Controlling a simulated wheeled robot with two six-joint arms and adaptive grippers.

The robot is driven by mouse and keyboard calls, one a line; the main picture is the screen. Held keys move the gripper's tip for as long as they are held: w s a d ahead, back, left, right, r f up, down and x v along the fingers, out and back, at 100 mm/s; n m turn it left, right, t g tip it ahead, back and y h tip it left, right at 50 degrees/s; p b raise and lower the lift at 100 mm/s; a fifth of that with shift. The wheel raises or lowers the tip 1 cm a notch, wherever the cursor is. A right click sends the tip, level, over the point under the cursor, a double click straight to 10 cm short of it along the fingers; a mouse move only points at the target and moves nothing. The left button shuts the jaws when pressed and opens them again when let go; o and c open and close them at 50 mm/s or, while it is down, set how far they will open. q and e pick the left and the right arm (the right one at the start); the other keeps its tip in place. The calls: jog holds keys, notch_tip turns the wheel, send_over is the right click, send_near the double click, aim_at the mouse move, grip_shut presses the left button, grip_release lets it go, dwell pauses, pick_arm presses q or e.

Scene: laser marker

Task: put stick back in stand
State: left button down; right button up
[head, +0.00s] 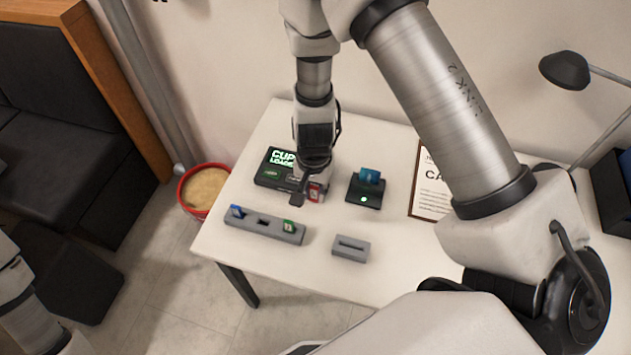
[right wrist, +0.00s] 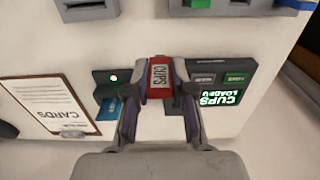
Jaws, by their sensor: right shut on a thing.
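My right gripper (head: 306,190) is shut on a red stick (head: 315,192) with a pale "CUPS" label. The right wrist view shows this stick (right wrist: 160,76) between the two fingertips (right wrist: 161,84). It is beside the black device and above or near the table; the exact height is unclear. The grey stand (head: 247,230) lies nearer the table's front edge. It holds a blue stick (head: 237,211) at its left end and a green stick (head: 289,227) at its right end. Its middle slot (head: 263,221) is empty. My left gripper is outside the picture.
The black device (head: 264,180) displays "CUPS LOADED". A black reader (head: 364,195) with a green light holds a blue card (head: 370,176). A grey slotted block (head: 351,249) stands right of the stand. A "CARDS" clipboard (head: 429,190) lies further right. The table's front strip is clear.

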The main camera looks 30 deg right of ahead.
jog(key=w+a+b, duration=0.2)
jog(key=a+b, duration=0.1)
jog(key=a, duration=0.3)
jog(key=shift+w, duration=0.3)
jog(key=w+a+p, duration=0.2)
jog(key=a+p, duration=0.3)
jog(key=p, duration=0.4)
jog(key=shift+w+a+f, duration=0.2)
jog(key=shift+w+a, duration=0.2)
jog(key=shift+w, duration=0.1)
